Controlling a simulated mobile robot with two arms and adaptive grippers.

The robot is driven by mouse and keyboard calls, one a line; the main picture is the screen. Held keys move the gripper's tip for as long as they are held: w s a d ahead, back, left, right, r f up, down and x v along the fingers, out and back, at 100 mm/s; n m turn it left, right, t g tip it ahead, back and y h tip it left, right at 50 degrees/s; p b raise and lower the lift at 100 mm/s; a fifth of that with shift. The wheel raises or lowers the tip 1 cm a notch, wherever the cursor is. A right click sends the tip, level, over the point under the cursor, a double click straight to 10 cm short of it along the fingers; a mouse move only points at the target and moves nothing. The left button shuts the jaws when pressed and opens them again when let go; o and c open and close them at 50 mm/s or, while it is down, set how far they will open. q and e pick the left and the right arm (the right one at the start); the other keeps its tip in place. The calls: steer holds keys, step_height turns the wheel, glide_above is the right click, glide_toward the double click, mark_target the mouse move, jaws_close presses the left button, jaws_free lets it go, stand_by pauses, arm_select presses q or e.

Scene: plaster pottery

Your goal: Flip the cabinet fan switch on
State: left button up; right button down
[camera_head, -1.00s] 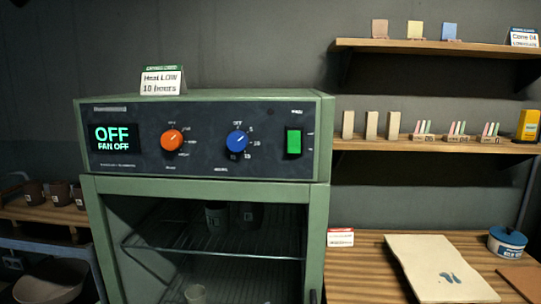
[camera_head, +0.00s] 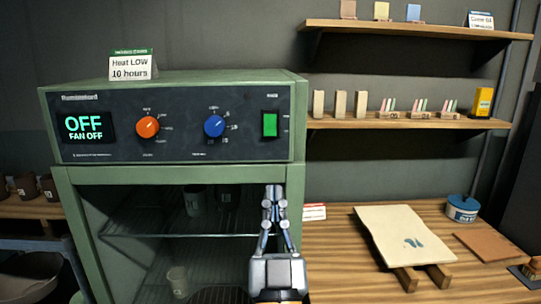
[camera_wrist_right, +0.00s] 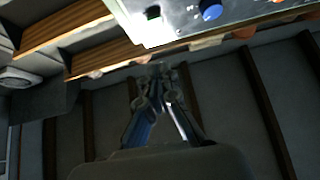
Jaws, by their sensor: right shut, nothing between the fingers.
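The green cabinet (camera_head: 178,174) stands at the left with its control panel (camera_head: 180,152) facing me. The fan switch (camera_head: 270,124) is a green rocker at the panel's right end. The display (camera_head: 85,126) reads "OFF" and "FAN OFF". My right gripper (camera_head: 274,190) is shut and empty, pointing up below the switch in the head view, apart from it in the picture. In the right wrist view its fingers (camera_wrist_right: 157,72) show dark, with the panel and blue dial (camera_wrist_right: 211,10) at the top. My left gripper is not in view.
The panel also has an orange knob (camera_head: 148,127) and a blue knob (camera_head: 214,126). A card (camera_head: 131,66) stands on top of the cabinet. A wooden table (camera_head: 340,270) with a pale board (camera_head: 403,238) lies to the right, below shelves (camera_head: 400,123).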

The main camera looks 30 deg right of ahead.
mark_target(270, 129)
steer(key=p+x, duration=0.1)
steer(key=x, duration=0.3)
steer(key=f+p+x, duration=0.1)
steer(key=p+x, duration=0.1)
steer(key=x, duration=0.2)
steer(key=w+p+x, duration=0.1)
steer(key=x, duration=0.3)
steer(key=shift+w+d+f+p, duration=0.25)
steer(key=shift+d+f+p, duration=0.05)
steer(key=shift+d, duration=0.15)
steer(key=shift+w+d+f, duration=0.15)
steer(key=shift+w+d, duration=0.05)
steer(key=shift+w, duration=0.1)
